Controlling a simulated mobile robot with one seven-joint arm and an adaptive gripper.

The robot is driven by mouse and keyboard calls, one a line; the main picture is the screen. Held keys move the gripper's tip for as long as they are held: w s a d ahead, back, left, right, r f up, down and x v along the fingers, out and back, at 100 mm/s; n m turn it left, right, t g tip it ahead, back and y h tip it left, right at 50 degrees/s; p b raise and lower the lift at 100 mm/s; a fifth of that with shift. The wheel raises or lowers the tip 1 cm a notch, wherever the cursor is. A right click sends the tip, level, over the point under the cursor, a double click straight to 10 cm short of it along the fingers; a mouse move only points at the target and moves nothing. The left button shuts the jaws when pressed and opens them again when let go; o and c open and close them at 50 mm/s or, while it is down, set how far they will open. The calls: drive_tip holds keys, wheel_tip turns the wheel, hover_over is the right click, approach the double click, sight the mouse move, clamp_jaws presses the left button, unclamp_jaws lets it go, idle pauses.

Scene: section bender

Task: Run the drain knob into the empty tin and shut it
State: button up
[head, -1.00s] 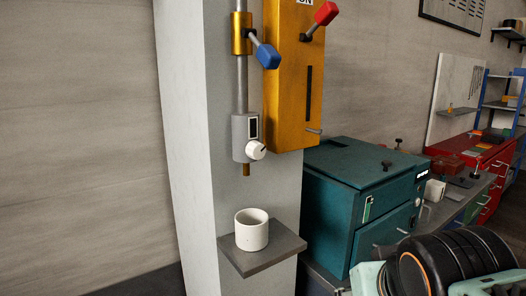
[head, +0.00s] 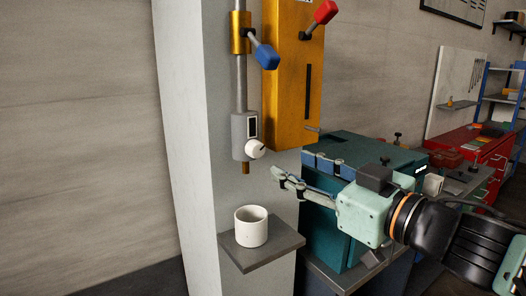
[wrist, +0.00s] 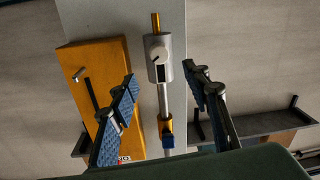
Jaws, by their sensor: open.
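The white drain knob (head: 256,149) sits on the front of a grey cylinder body (head: 239,137) with a dark window, on the pipe at the column. It also shows in the wrist view (wrist: 158,55), between and beyond my fingers. A short brass spout (head: 246,168) points down below the body. The white tin (head: 251,227) stands upright on a small grey shelf (head: 284,247) under the spout; it looks empty. My gripper (head: 295,172) is open and empty, right of the knob and a little lower. In the wrist view my gripper (wrist: 165,88) has its fingers wide apart.
A blue-handled lever (head: 265,56) and an orange panel with a red-handled lever (head: 325,12) are above the knob. A teal cabinet (head: 318,222) stands behind my gripper at right. The space between my fingertips and the knob is clear.

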sight(260, 150)
drive_tip(key=b+x, duration=0.1)
drive_tip(key=x, duration=0.9)
drive_tip(key=shift+w+a, duration=0.2)
drive_tip(key=shift+w, duration=0.05)
drive_tip(key=c, duration=1.2)
